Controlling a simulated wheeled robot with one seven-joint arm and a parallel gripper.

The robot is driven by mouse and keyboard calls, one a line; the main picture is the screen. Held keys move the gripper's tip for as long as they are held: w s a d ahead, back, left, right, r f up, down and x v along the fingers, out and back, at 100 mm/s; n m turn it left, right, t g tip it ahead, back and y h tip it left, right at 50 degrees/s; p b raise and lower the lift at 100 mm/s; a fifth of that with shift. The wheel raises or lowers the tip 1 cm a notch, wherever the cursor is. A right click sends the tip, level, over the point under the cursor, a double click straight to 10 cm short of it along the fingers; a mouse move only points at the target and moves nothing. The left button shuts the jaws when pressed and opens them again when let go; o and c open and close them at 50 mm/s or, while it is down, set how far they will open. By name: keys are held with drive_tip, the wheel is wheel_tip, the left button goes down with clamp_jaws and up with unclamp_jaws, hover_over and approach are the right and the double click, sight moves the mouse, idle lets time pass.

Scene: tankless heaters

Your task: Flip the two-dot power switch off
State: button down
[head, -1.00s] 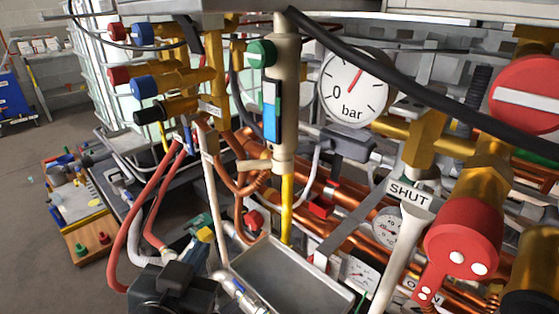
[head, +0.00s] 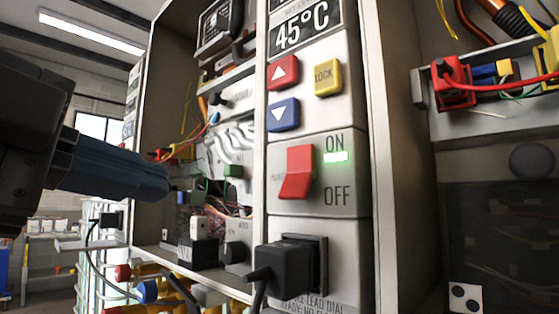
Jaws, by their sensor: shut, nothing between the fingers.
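A red rocker power switch (head: 296,171) is on a light grey control panel in the middle of the head view. Its lower end sticks out. A green light (head: 336,157) glows beside it under the word ON, with OFF printed below. A white label with two black dots (head: 465,298) shows at the lower right, apart from this switch; I cannot tell which unit it marks. My gripper (head: 168,184) comes in from the left with its blue fingers shut and empty. It appears left of the switch, with a gap between them in the picture.
Above the switch are a 45°C display (head: 301,28), red and blue arrow buttons and a yellow LOCK button (head: 327,77). A black plug (head: 284,272) with a cable juts out below. A raised cabinet edge (head: 385,150) stands to the right. Open wiring (head: 225,190) lies behind the fingers.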

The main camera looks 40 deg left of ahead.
sight(298, 186)
drive_tip(key=s+d+r+m+g+h+p, duration=0.1)
drive_tip(key=s+d+r+m+g, duration=0.2)
drive_tip(key=d+r, duration=0.4)
drive_tip(key=s+r+m, duration=0.1)
drive_tip(key=m, duration=0.1)
drive_tip(key=shift+r+m+g, duration=0.15)
drive_tip(key=shift+m+g, duration=0.25)
drive_tip(key=shift+s, duration=0.1)
drive_tip(key=p+x, duration=0.3)
drive_tip(key=x, duration=1)
drive_tip(key=shift+w+d, duration=0.2)
drive_tip(key=shift+w, duration=0.1)
drive_tip(key=shift+w+f, duration=0.15)
drive_tip(key=shift+f, duration=0.1)
drive_tip(key=shift+f, duration=0.1)
